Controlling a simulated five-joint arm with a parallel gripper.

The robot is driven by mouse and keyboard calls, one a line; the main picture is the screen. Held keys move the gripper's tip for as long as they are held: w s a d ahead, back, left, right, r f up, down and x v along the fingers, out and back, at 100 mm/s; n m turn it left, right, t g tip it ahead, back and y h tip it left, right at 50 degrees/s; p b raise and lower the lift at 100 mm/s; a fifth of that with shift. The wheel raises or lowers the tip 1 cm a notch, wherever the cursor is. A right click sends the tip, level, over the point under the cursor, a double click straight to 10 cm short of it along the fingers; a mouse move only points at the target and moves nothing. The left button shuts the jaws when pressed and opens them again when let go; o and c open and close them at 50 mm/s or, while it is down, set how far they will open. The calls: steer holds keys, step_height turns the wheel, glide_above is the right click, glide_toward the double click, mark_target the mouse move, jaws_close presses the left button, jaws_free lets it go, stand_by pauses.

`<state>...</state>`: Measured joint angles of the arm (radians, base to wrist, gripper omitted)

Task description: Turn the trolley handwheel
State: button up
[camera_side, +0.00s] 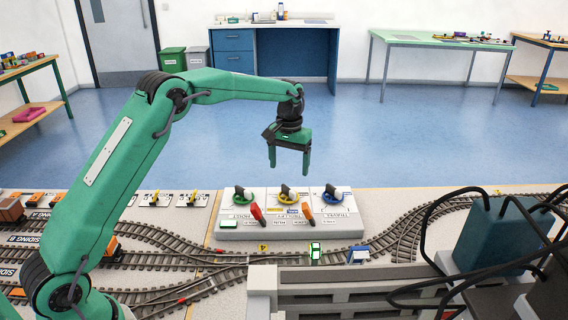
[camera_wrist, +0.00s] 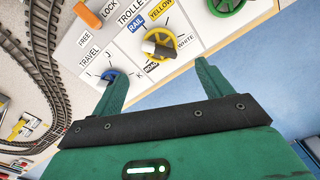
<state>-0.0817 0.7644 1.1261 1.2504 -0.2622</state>
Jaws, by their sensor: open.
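The trolley handwheel is the yellow wheel (camera_side: 288,196) in the middle of the white control panel (camera_side: 290,234) in the side view. It has a dark hub and a pale handle. In the wrist view the yellow wheel (camera_wrist: 160,56) lies just beyond the gap between my fingers, beside TROLLEY, RAIL, YELLOW and WHITE lettering. My gripper (camera_side: 289,170) is open and empty, pointing down above the panel, apart from the wheel. In the wrist view my gripper (camera_wrist: 160,74) has its fingers spread, the left one partly covering the blue wheel (camera_wrist: 111,76).
The green wheel (camera_side: 242,195) and blue wheel (camera_side: 333,197) flank the yellow one. A red lever (camera_side: 257,213) and an orange lever (camera_side: 307,212) stand at the panel's front. Model tracks (camera_side: 400,238) surround the panel. A grey gantry (camera_side: 350,292) fills the front. Space above the panel is clear.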

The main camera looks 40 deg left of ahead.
mark_target(289, 188)
steer(key=m, duration=0.6)
steer(key=shift+f, duration=0.2)
steer(key=shift+f, duration=3.75)
steer(key=c, duration=1)
